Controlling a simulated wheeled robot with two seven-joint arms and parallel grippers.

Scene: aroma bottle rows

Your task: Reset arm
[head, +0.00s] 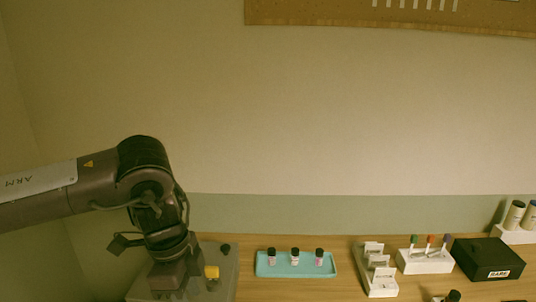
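My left arm comes in from the left and bends down at the wrist. My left gripper (170,283) points down at the lower left, in front of a grey surface; its fingertips are not clearly visible, so I cannot tell if it is open or holds anything. My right gripper is not in view. Three small dark-capped bottles (295,257) stand in a row on a light blue tray (276,271), to the right of my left gripper and apart from it.
A grey unit (226,285) with a yellow part (211,272) stands beside my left gripper. To the right are a white stepped holder (382,285), a white rack (425,264) with coloured-topped items and a black box (487,259). Bare wooden table (300,291) lies before the tray.

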